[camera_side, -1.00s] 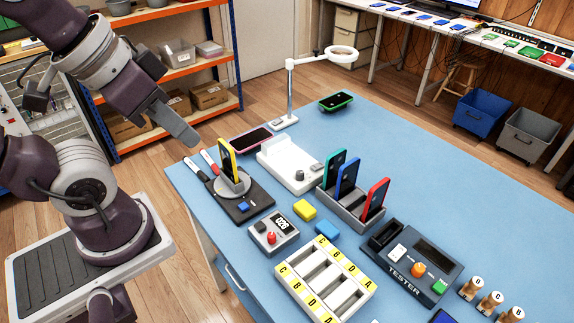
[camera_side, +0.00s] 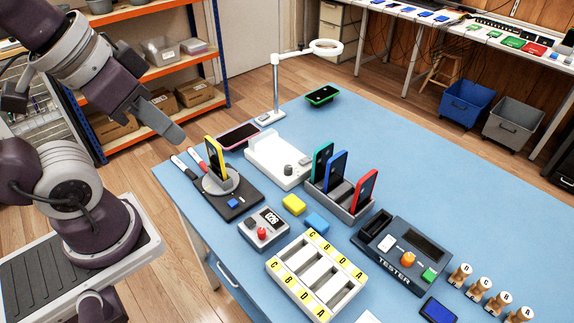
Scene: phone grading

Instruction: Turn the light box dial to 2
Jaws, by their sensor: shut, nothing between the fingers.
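The light box (camera_side: 262,150) is a white flat box near the back left of the blue table, with a raised white panel at its far left end. Its dial (camera_side: 288,170) is a small dark grey knob on the near right part of the box. The dial's setting and markings are too small to read. My gripper (camera_side: 174,134) is shut and empty. It hangs in the air left of the light box, apart from the box and dial.
A turntable holding a yellow phone (camera_side: 215,158) stands between my arm and the light box. A ring lamp (camera_side: 276,88) rises behind the box. A rack of phones (camera_side: 338,200) stands close at its right. Yellow (camera_side: 293,204) and blue blocks lie in front.

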